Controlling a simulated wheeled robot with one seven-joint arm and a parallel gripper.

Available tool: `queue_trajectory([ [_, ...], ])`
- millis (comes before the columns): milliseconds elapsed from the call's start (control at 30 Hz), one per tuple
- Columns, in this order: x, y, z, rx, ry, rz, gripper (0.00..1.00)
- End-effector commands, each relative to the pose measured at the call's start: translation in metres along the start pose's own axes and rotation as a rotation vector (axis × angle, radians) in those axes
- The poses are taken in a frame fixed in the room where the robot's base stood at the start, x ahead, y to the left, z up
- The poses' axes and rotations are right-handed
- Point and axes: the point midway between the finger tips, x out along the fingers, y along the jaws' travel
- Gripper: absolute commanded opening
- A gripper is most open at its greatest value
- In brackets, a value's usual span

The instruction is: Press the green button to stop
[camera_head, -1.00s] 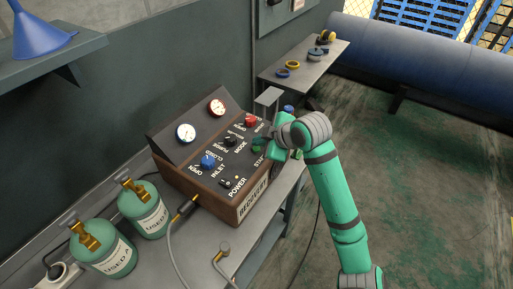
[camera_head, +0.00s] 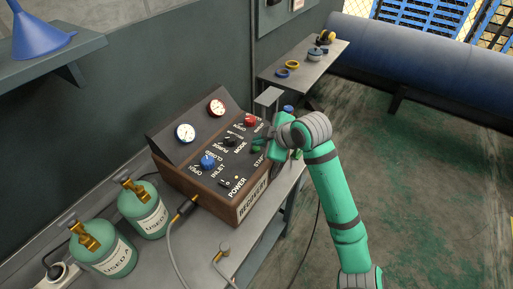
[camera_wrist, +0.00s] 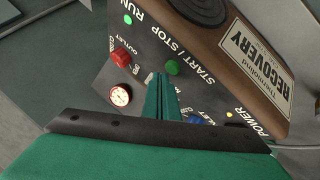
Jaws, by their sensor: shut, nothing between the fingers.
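The recovery machine (camera_head: 215,160) is a brown box with a black sloping panel on the bench. In the wrist view its round green button (camera_wrist: 172,67) sits beside the START / STOP label. My gripper (camera_wrist: 157,76) is shut and empty, with its green fingertips just beside the button. A small gap seems to show between them, but contact is hard to judge. A small green RUN light (camera_wrist: 127,19) looks lit. In the head view my gripper and wrist are at the panel's right end, partly covering the START / STOP area.
The panel also bears a red knob (camera_head: 250,121), a blue knob (camera_head: 207,162), a black mode knob and two gauges. Two green cylinders (camera_head: 142,208) and a hose stand left of the machine. A side table (camera_head: 300,70) holds tape rolls. The floor at right is clear.

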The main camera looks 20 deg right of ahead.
Motion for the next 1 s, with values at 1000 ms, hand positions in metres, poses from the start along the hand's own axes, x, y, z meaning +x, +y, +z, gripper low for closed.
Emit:
queue_trajectory([
  [1000, 0.0067, -0.0047, 0.0045, 0.000, 0.000, 0.000, 0.00],
])
